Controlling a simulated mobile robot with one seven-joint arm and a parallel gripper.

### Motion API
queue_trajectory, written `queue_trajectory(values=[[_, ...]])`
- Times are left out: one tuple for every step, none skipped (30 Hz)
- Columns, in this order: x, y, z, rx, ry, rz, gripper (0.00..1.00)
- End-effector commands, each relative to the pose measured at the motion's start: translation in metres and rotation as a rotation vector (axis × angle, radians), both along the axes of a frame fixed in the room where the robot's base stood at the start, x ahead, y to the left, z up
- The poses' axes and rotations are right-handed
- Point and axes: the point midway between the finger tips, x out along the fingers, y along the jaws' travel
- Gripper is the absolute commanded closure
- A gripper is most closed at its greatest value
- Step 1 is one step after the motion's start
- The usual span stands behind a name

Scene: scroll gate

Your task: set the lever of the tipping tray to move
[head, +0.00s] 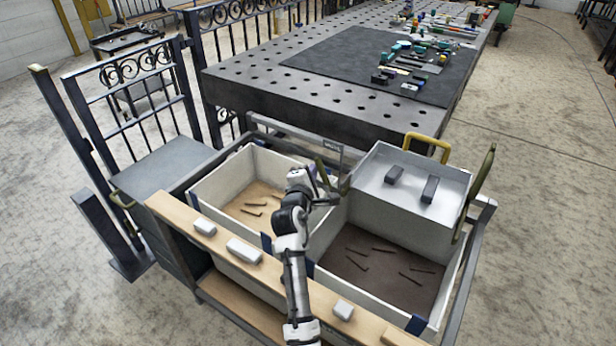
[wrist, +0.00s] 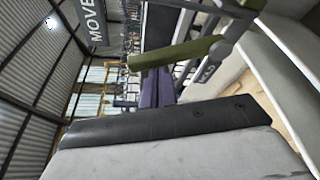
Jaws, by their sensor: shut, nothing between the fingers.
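The tipping tray (head: 375,182) is a silver, shallow tray at the right of the cart, with two dark blocks on it. An olive lever (head: 322,172) stands beside my gripper (head: 318,180) near the cart's back rail. In the wrist view the olive lever (wrist: 180,52) lies across the picture just beyond my dark purple fingers (wrist: 158,88), which are together and empty. I cannot tell whether they touch it.
Two white bins (head: 230,175) with dark bars in them sit in the cart. A wooden board (head: 190,222) with pale blocks runs along the front. A perforated steel table (head: 300,95) stands behind. Another olive bar (head: 480,185) rises at the right side of the tray.

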Motion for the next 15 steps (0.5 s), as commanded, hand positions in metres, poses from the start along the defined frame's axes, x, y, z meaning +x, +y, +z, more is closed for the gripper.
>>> queue_trajectory(values=[[-0.002, -0.003, -0.001, 0.034, -0.022, -0.001, 1.0], [-0.003, -0.004, 0.001, 0.056, -0.036, -0.002, 1.0], [-0.003, -0.006, 0.002, 0.081, -0.054, -0.002, 1.0], [-0.004, -0.007, 0.003, 0.099, -0.066, -0.002, 1.0], [-0.005, -0.008, 0.004, 0.119, -0.078, -0.003, 1.0], [-0.006, -0.009, 0.005, 0.141, -0.094, -0.002, 1.0], [-0.007, -0.01, 0.006, 0.158, -0.104, -0.001, 1.0], [-0.007, -0.011, 0.006, 0.173, -0.114, -0.001, 1.0], [-0.008, -0.012, 0.007, 0.191, -0.127, -0.001, 1.0], [-0.008, -0.013, 0.008, 0.195, -0.129, -0.001, 1.0], [-0.009, -0.013, 0.009, 0.193, -0.129, -0.001, 1.0], [-0.009, -0.014, 0.009, 0.192, -0.127, -0.001, 1.0], [-0.01, -0.015, 0.009, 0.192, -0.127, -0.001, 1.0], [-0.01, -0.015, 0.009, 0.192, -0.127, -0.001, 1.0], [-0.011, -0.016, 0.01, 0.191, -0.126, -0.001, 1.0]])
